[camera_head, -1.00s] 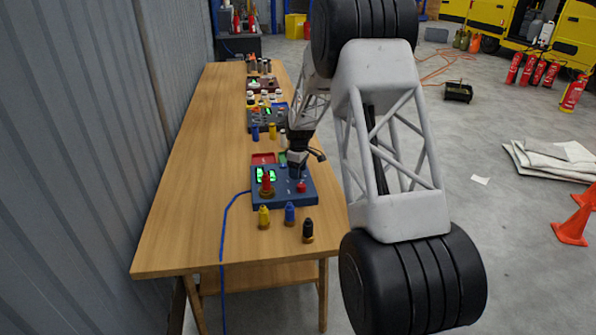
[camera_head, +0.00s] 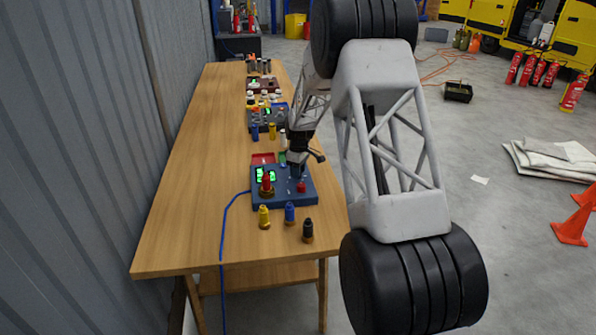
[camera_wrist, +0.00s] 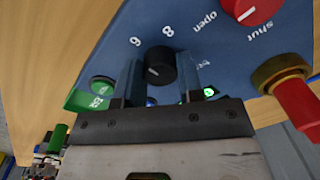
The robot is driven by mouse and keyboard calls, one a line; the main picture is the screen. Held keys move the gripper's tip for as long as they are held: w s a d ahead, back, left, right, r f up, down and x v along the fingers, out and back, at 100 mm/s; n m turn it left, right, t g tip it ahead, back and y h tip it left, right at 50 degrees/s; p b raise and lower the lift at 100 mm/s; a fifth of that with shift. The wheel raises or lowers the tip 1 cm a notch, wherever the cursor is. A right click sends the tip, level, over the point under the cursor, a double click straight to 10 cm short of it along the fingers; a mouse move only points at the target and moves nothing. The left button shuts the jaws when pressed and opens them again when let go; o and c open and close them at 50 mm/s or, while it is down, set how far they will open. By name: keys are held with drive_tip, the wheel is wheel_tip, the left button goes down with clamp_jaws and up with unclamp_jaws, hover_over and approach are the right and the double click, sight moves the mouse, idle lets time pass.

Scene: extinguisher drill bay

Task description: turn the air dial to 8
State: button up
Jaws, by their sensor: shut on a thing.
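The black air dial (camera_wrist: 159,68) sits on the blue panel (camera_wrist: 235,58) in the wrist view, with a white pointer mark on its lower left side. The numeral 8 (camera_wrist: 168,31) is printed above the dial, and another numeral, a 6 or 9 (camera_wrist: 136,41), is up and to its left. My gripper (camera_wrist: 161,78) has one finger on each side of the dial and is shut on it. In the head view my gripper (camera_head: 297,168) reaches down to the panel (camera_head: 275,201); the dial is hidden there.
A red knob (camera_wrist: 249,10) beside "open" and "shut", and a red-and-brass fitting (camera_wrist: 290,92), are close on the right. Yellow (camera_head: 264,217), blue (camera_head: 289,212) and black (camera_head: 307,230) fittings stand before the panel. A blue hose (camera_head: 223,225) runs off its left side.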

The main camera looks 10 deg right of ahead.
drive_tip(key=m, duration=1.1)
idle(0.3)
drive_tip(key=shift+m, duration=0.4)
drive_tip(key=o, duration=0.9)
drive_tip(key=shift+r, duration=0.1)
drive_tip(key=shift+d+r, duration=0.15)
drive_tip(key=shift+r, duration=3.65)
